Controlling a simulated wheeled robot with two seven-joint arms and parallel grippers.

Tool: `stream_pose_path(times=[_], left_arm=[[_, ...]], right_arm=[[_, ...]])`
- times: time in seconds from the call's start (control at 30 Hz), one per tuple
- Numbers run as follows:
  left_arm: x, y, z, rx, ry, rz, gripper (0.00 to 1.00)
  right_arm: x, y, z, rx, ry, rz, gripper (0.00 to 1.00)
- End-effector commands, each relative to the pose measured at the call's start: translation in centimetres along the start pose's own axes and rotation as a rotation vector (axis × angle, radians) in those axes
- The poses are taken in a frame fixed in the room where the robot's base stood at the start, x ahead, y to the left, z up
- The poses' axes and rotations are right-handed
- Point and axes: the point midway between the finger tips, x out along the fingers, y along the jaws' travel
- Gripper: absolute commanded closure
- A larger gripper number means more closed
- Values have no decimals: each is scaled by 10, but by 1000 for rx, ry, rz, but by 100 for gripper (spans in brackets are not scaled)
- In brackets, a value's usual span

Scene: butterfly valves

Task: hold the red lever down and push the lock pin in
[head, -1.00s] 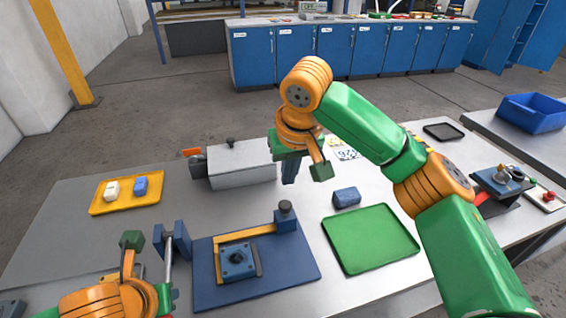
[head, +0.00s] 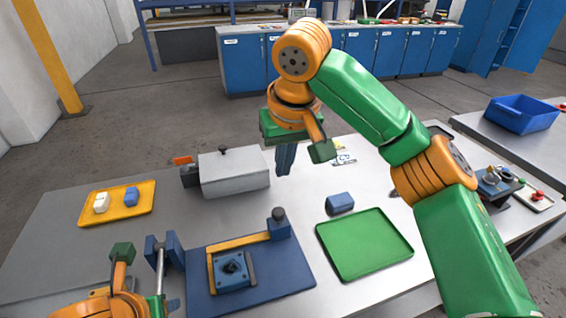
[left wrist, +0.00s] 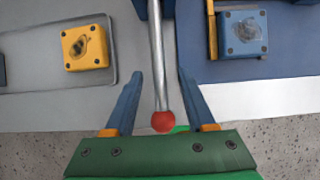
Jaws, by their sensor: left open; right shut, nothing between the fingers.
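The lever is a metal rod (left wrist: 158,55) with a red ball knob (left wrist: 164,121), hinged between blue posts (head: 174,252). My left gripper (left wrist: 159,76) is open, with one finger on each side of the rod and visible gaps. The knob sits near the palm, between the finger bases. In the head view the left arm hides the knob. A dark round knob (head: 279,214) tops a blue block on the blue plate (head: 295,272); I cannot tell whether it is the lock pin. My right gripper (head: 284,172) is shut and empty, pointing down beyond that block.
A grey box (head: 235,176) stands left of my right gripper. A small blue block (head: 340,203) and a green tray (head: 365,246) lie to the right. A yellow tray (head: 145,206) with two blocks is at left. The left wrist view shows a yellow block (left wrist: 86,47) on grey.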

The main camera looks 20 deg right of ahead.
Motion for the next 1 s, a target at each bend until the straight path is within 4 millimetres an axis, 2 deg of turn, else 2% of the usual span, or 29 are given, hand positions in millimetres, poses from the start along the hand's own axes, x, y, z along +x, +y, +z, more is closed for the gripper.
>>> stream_pose_path(times=[0.73,1.0], left_arm=[[-64,0,32,0,1,0,45],[-62,0,32,0,0,0,45]], right_arm=[[-78,0,-24,0,0,0,100],[-77,0,-24,0,0,0,100]])
